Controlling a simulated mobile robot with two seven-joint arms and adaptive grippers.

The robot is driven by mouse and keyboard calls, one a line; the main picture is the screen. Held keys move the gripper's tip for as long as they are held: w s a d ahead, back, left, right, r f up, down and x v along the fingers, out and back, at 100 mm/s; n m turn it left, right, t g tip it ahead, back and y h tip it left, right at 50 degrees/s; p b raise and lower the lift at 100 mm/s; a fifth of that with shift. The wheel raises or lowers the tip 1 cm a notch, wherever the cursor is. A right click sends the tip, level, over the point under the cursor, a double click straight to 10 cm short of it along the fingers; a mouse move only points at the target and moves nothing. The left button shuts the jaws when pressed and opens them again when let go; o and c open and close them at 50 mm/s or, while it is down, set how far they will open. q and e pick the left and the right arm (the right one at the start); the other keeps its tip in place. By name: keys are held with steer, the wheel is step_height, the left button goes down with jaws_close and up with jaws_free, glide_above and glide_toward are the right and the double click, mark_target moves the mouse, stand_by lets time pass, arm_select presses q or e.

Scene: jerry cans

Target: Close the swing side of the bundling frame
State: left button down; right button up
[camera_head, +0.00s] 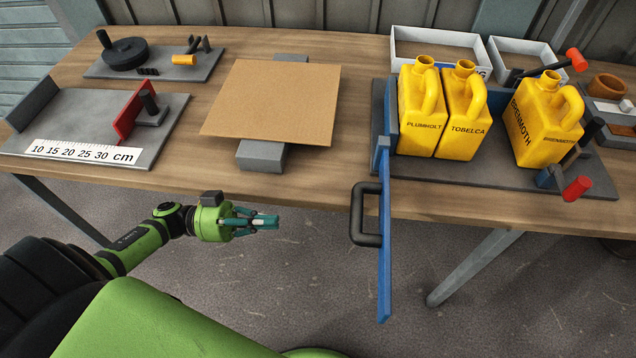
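The swing side (385,235) of the bundling frame is a blue bar-like panel with a black handle (358,215) on its left. It stands open, sticking out past the table's front edge. The frame's grey base (470,173) lies on the right of the table. My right gripper is out of view.
A cardboard sheet (275,100) lies mid-table on a grey support. A ruler fixture (85,152) with a red plate is at left. White bins (435,50) stand behind. Space between gripper and handle is free.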

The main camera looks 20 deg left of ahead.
arm_select(q)
steer(key=p+x, duration=0.4)
steer(key=x, duration=0.9)
steer(key=shift+s+d+r, duration=0.2)
steer(key=shift+d, duration=0.05)
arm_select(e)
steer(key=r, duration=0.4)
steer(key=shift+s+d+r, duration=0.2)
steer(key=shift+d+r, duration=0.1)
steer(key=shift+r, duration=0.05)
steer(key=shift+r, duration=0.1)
